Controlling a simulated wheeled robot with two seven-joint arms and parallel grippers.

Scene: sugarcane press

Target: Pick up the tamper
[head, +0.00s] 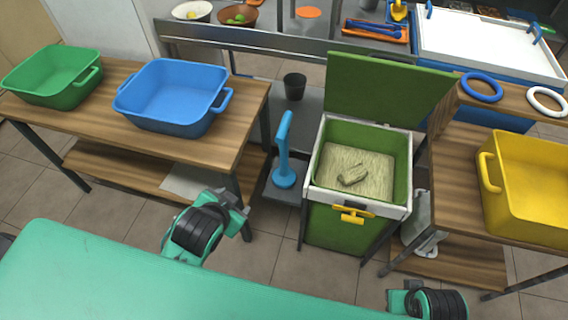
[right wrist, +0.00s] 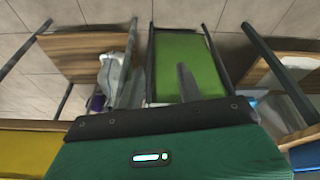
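The tamper is most likely the blue tool (head: 284,165) with an upright handle and a round foot. It stands on a low dark shelf left of the green press box (head: 345,228) in the head view. My left gripper (head: 236,205) is below and left of it, apart from it; its fingers are too small to read. My right arm shows at the bottom right of the head view. In the right wrist view my right gripper (right wrist: 160,78) has its two fingers spread with nothing between them, above the press box's green side.
The press box's green lid (head: 385,88) stands open, with pale fibrous material (head: 375,160) inside. The left table (head: 100,115) carries a green bin (head: 52,78) and a blue bin (head: 172,95). A yellow bin (head: 530,190) stands on the right table. A dark cup (head: 294,86) stands behind the tamper.

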